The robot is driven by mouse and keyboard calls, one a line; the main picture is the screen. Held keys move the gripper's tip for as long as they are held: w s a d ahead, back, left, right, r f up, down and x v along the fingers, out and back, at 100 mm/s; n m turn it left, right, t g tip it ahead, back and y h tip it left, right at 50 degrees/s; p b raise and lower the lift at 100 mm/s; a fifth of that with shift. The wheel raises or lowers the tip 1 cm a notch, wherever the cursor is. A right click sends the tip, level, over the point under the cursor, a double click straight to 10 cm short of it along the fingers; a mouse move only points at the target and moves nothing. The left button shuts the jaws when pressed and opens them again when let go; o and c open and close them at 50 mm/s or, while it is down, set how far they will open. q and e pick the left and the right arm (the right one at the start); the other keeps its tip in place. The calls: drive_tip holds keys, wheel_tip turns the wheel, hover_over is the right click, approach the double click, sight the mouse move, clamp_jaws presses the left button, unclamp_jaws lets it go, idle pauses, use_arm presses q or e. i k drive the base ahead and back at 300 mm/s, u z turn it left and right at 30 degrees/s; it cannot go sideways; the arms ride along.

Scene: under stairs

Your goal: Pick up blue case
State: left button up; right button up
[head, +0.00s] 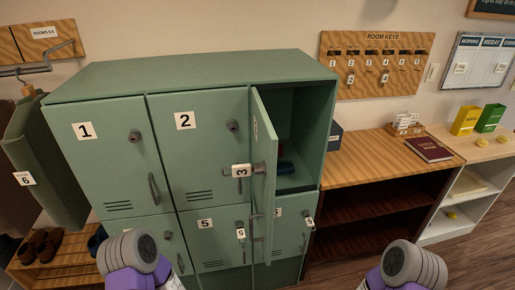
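A small blue item (286,168), which may be the blue case, lies on the floor of locker 3, partly hidden by the door. A small red item (280,149) is just behind it. Locker 3's door (264,165) stands open toward me, with a tag marked 3 hanging at its lock. Parts of my two arms show at the bottom left and bottom right, but neither gripper's fingers are in view.
The green locker block (200,75) has other doors shut, with tags at 5 and 6. To the right, a wooden shelf unit (370,162) carries a dark red book (428,149) and a dark blue object (334,136). Shoes (42,245) sit lower left. Floor shows lower right.

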sight(286, 167)
drive_tip(key=i, duration=0.9)
